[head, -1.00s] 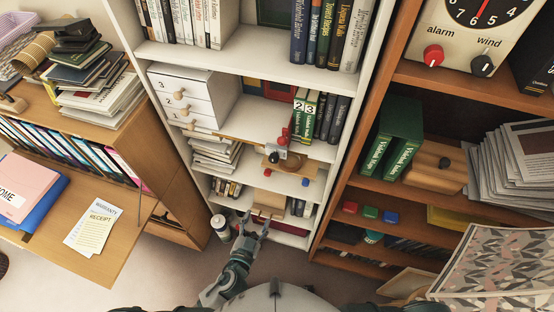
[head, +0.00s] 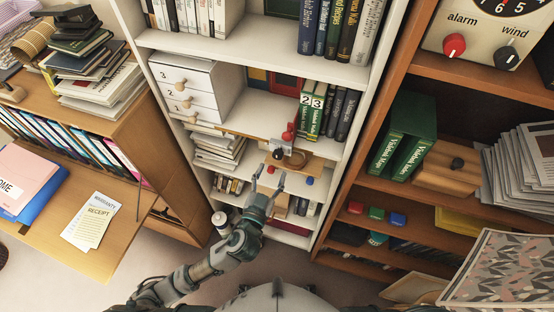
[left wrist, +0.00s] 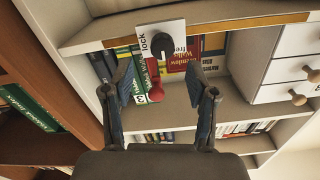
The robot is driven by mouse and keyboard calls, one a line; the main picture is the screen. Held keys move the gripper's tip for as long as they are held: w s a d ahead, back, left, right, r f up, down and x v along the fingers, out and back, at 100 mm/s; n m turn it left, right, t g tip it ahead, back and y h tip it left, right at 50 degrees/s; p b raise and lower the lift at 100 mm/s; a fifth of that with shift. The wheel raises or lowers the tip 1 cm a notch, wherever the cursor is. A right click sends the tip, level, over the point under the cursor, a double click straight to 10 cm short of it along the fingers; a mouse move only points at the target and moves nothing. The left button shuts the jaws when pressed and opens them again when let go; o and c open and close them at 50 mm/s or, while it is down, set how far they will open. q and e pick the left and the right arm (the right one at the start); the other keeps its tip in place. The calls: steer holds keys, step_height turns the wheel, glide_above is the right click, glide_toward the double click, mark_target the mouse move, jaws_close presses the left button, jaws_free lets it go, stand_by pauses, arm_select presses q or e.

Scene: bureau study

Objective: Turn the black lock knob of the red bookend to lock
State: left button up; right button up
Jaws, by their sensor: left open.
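The black lock knob (left wrist: 160,45) sits on a white plate marked "lock" (left wrist: 173,30) in the left wrist view. In the head view the knob (head: 278,153) shows small, at the shelf with the green books. A red part (head: 288,134), seemingly of the red bookend, stands just behind it; it also shows in the left wrist view (left wrist: 155,92). My left gripper (head: 269,176) is open and empty, in front of and below the knob. In the left wrist view its fingers (left wrist: 160,84) stand on either side of the red part, apart from the knob.
Green numbered books (head: 312,110) stand beside the red part. A white drawer box (head: 187,88) is to the left on the shelf. The brown bookcase (head: 345,190) bounds the right.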

mark_target(277, 158)
arm_select(q)
steer(key=x, duration=0.5)
steer(key=shift+w+a, duration=0.2)
steer(key=shift+w, duration=0.05)
steer(key=shift+d, duration=0.1)
jaws_close()
